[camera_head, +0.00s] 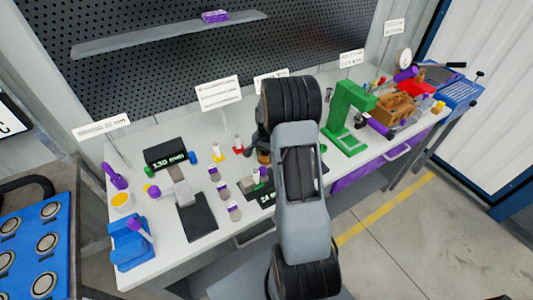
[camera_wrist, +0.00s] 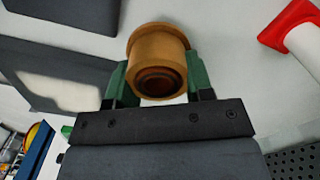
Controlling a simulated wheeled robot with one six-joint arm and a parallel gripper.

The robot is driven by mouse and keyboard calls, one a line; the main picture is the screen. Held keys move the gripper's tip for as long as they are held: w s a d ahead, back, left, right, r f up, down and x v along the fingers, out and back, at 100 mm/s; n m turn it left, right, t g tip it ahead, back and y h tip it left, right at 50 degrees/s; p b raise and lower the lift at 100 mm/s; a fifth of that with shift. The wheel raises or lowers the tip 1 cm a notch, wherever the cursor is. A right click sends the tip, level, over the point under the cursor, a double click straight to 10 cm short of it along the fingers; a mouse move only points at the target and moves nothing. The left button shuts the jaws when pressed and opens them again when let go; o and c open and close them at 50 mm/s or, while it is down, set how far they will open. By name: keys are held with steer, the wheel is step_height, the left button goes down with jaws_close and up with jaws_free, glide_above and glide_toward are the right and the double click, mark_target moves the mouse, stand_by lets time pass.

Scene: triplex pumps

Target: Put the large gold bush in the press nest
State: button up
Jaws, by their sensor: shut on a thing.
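The large gold bush (camera_wrist: 157,50) is a short gold cylinder with a dark bore, seen in the wrist view. My gripper (camera_wrist: 156,76) has its two green fingers closed on either side of it. In the head view a small part of the gold bush (camera_head: 264,157) shows left of my arm, above the bench; my arm hides most of the gripper there. A green press (camera_head: 349,118) stands on the bench to the right of my arm. Its nest is too small to make out.
A red-based white piece (camera_wrist: 285,25) is near the bush in the wrist view. Several purple-topped pieces (camera_head: 223,190), a dark scale (camera_head: 166,154) and a blue fixture (camera_head: 131,243) stand left of my arm. An orange-brown pump body (camera_head: 396,108) and a red tray (camera_head: 417,89) are beyond the press.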

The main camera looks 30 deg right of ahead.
steer(key=shift+f, duration=0.4)
steer(key=shift+f, duration=0.2)
steer(key=o, duration=0.7)
steer(key=shift+r, duration=0.1)
